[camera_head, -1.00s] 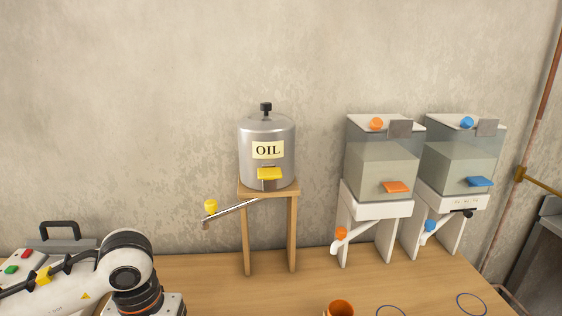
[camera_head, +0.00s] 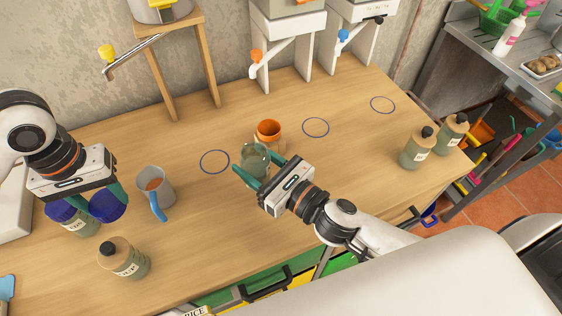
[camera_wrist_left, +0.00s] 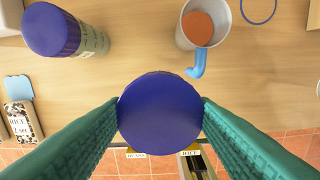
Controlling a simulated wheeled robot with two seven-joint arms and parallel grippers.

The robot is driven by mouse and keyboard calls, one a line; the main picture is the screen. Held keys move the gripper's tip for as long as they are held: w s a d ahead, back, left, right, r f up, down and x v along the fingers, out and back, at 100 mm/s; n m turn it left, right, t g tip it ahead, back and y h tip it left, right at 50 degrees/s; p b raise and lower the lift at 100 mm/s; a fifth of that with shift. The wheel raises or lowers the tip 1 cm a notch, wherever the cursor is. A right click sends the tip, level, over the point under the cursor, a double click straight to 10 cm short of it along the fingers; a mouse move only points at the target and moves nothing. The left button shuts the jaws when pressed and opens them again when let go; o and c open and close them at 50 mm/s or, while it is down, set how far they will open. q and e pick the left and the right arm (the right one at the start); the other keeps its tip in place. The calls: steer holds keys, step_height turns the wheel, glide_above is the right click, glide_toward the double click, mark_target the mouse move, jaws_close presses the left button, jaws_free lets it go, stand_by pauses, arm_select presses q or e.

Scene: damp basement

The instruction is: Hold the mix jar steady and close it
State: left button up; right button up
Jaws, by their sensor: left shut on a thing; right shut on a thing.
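The mix jar appears to be the greenish glass jar (camera_head: 256,153), standing on the wooden table with no lid visible on it. My right gripper (camera_head: 255,172) is shut on it, its green fingers on either side; they hide part of the jar. My left gripper (camera_head: 102,203) is shut on a round dark-blue lid (camera_head: 109,206), which also fills the middle between its fingers in the left wrist view (camera_wrist_left: 160,113). The lid is above the table, left of the glass jar. No jar body shows under it.
A labelled jar with a blue lid (camera_head: 68,216) stands beside my left gripper. A grey mug (camera_head: 154,184) with a blue handle stands between my grippers. A black-capped bottle (camera_head: 125,259) is in front.

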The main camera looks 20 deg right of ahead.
steer(key=shift+w+a+r+n+g+y, duration=0.1)
steer(key=shift+w+a+n+g+y, duration=0.15)
steer(key=shift+a+n+g+y, duration=0.25)
steer(key=shift+w+a+r+n+g+y, duration=0.15)
steer(key=shift+w+a+y, duration=0.2)
steer(key=shift+a, duration=0.4)
steer(key=shift+w+a+f+n+g+y, duration=0.1)
steer(key=shift+w+a+n+g+y, duration=0.15)
steer(key=shift+a+n+y, duration=0.25)
steer(key=shift+s+a, duration=0.1)
arm_select(q)
steer(key=w+d+r+m, duration=0.1)
steer(key=d+r, duration=0.4)
steer(key=d, duration=0.7)
steer(key=w+d+r+m, duration=0.1)
steer(key=d+r, duration=0.4)
steer(key=d, duration=0.7)
steer(key=shift+m, duration=0.8)
steer(key=shift+f, duration=2)
steer(key=shift+f, duration=0.9)
